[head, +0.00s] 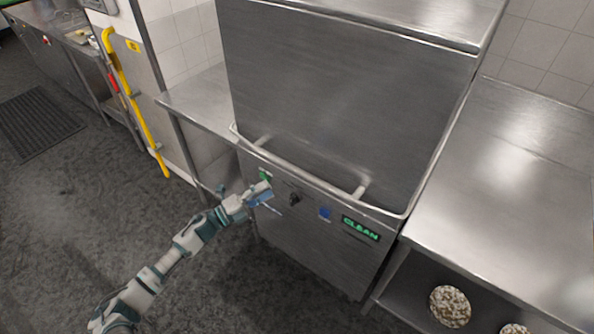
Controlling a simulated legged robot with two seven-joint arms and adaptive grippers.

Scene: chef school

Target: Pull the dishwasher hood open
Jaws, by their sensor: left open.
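The dishwasher hood (345,85) is a large steel box in the middle of the head view. Its lower edge sits close above the front panel. A long bar handle (310,178) runs across the front, joined by two pale brackets. My left gripper (268,198) is open and empty, in front of the panel's left part. It is below the handle's left end and apart from the bar. Whether it touches the panel I cannot tell. My right gripper is not in view.
The front panel has a black knob (295,199), a blue button (325,213) and a green CLEAN display (361,228). Steel counters flank the machine on the right (515,180) and left (200,92). A yellow pole (130,95) stands at left.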

